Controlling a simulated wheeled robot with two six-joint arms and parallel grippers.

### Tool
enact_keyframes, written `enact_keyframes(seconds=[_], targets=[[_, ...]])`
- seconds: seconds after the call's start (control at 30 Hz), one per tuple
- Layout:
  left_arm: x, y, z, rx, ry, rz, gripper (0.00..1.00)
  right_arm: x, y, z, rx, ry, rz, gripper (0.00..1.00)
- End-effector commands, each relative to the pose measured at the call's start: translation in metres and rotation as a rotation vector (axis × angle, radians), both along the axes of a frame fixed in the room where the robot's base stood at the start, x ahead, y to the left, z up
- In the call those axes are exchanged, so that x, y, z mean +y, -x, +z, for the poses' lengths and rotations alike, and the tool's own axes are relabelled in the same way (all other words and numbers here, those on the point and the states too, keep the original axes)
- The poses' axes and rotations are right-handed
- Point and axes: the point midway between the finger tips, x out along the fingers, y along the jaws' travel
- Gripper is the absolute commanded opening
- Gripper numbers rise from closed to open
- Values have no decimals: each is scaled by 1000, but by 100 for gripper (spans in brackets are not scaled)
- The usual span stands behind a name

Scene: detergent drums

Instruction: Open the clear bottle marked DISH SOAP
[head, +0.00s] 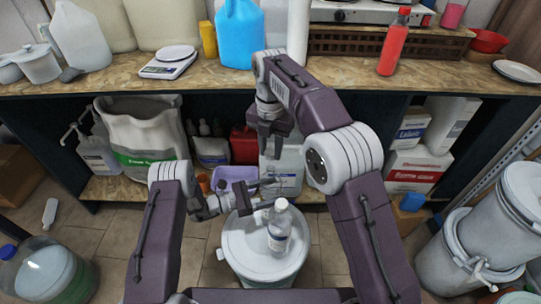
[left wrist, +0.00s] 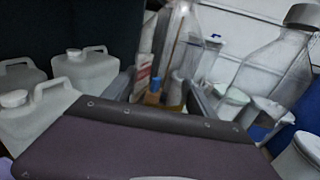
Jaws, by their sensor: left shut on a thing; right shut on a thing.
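A clear, see-through bottle (left wrist: 180,45) shows between the spread fingers of my left gripper (left wrist: 163,92) in the left wrist view; I cannot read its marking. In the head view my left gripper (head: 262,196) is shut on it above a white drum. The bottle's outline is faint there against pale containers. My right gripper (head: 272,146) points down just above and behind the left one. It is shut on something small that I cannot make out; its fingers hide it. A second clear bottle with a pale cap (head: 278,230) stands upright on the drum, beside my left gripper.
The white drum (head: 238,258) stands in front of the shelf. A wooden counter (head: 120,75) carries a blue jug (head: 240,35), a scale (head: 168,63) and a red bottle (head: 393,45). Large drums (head: 485,240) stand at the right and a clear jar (head: 45,272) at the lower left.

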Motion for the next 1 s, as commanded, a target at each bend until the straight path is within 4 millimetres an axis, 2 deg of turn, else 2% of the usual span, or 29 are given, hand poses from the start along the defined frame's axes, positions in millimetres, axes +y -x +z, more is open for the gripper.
enact_keyframes(seconds=[0.17, 0.2, 0.3, 0.67, 0.77, 1.0], targets=[[0, 0, 0, 0, 0, 0, 0, 0, 0, 1, 1, 1, 0, 0], [0, 0, 0, 0, 0, 0, 68, 0, 0, 1, 1, 1, 0, 0], [0, 0, 0, 0, 0, 0, 91, 0, 0, 1, 1, 1, 0, 0], [5, 1, 0, 0, 0, 1, 91, 0, 0, 1, 1, 1, 0, 0], [19, 4, 1, 1, 0, 4, 91, 0, 0, 3, 0, 1, 0, 0], [74, 21, 0, 0, 0, 6, 91, 0, 0, 6, 1, 1, 0, 0]])
